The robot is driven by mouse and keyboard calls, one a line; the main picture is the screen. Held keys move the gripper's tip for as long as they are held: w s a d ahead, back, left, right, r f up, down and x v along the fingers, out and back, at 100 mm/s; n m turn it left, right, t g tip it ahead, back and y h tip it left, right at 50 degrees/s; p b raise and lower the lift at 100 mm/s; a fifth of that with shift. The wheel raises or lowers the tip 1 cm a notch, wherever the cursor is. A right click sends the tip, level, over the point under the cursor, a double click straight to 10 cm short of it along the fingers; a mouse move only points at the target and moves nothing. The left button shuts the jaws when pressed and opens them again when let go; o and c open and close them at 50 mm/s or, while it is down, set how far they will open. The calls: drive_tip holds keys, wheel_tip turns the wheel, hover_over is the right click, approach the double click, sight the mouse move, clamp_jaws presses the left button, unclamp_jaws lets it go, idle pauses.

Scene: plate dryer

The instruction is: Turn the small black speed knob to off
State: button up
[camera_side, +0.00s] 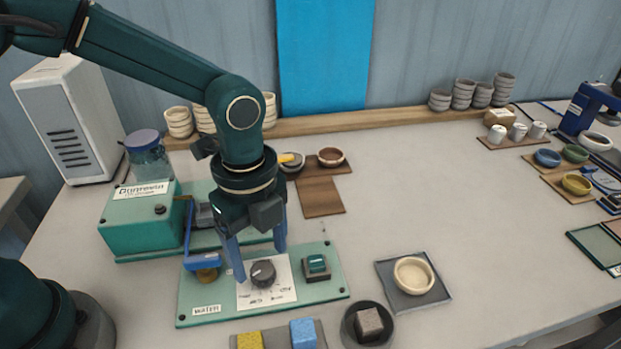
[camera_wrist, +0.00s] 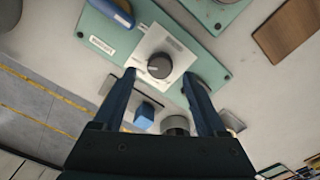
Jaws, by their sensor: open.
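The small black speed knob (camera_side: 263,273) sits on a white marked label plate (camera_side: 279,292) on the light green control panel (camera_side: 325,292). A pale pointer line shows on the knob, but the marks are too small to read surely. In the wrist view the knob (camera_wrist: 159,66) lies ahead of the fingertips, near the middle between them. My gripper (camera_side: 260,262) is open and empty, pointing down above the panel, its two blue fingers on either side of the knob in the side view. I cannot tell whether a finger touches it.
A blue lever handle (camera_side: 201,263) stands left of the knob. A dark green switch (camera_side: 316,265) is at its right. Yellow (camera_side: 249,340) and blue (camera_side: 303,333) blocks lie in front. A cream bowl (camera_side: 413,275) sits on a grey tile to the right. The table's middle right is clear.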

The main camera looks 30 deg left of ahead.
sight(262, 270)
drive_tip(key=shift+f, duration=1.8)
clamp_jaws()
